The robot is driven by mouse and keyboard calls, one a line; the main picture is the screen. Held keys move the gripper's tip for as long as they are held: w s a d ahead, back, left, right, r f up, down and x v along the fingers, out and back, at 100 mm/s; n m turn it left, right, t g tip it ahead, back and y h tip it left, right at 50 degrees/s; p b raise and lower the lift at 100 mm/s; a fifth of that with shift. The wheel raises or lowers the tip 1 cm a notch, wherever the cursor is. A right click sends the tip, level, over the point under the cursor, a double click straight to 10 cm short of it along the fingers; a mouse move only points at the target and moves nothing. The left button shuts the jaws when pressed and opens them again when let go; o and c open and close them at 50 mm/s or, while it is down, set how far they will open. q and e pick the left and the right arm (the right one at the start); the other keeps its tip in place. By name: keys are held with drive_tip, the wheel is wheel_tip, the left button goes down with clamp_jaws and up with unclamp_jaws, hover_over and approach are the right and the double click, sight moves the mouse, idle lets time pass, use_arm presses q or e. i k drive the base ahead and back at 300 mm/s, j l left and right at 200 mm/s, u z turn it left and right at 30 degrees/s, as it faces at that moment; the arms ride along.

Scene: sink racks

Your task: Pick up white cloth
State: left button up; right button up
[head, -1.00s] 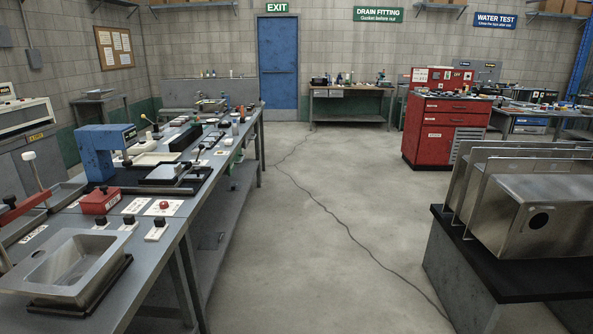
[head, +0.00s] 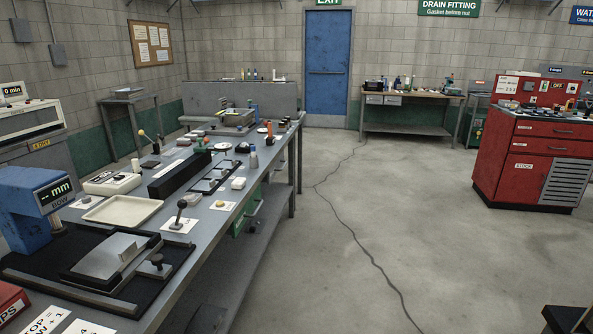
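I cannot pick out the white cloth with certainty. A small white block-like item (head: 238,183) lies near the right edge of the long grey bench (head: 218,223). A second small pale item (head: 193,199) lies to its left, just behind a black-knobbed lever (head: 180,212). Both are too small to tell whether they are cloth. Neither of my grippers shows in the head view.
A cream tray (head: 122,226), a blue gauge (head: 35,205) and a black fixture (head: 105,258) occupy the near bench. A red cabinet (head: 528,165) stands at the right. The floor (head: 400,220) between is clear except for a thin dark line. A blue door (head: 328,63) is behind.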

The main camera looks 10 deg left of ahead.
sight(238, 183)
drive_tip(key=i+z, duration=0.1)
drive_tip(key=i, duration=1.1)
drive_tip(key=i+j+z, duration=0.15)
drive_tip(key=i, duration=1.05)
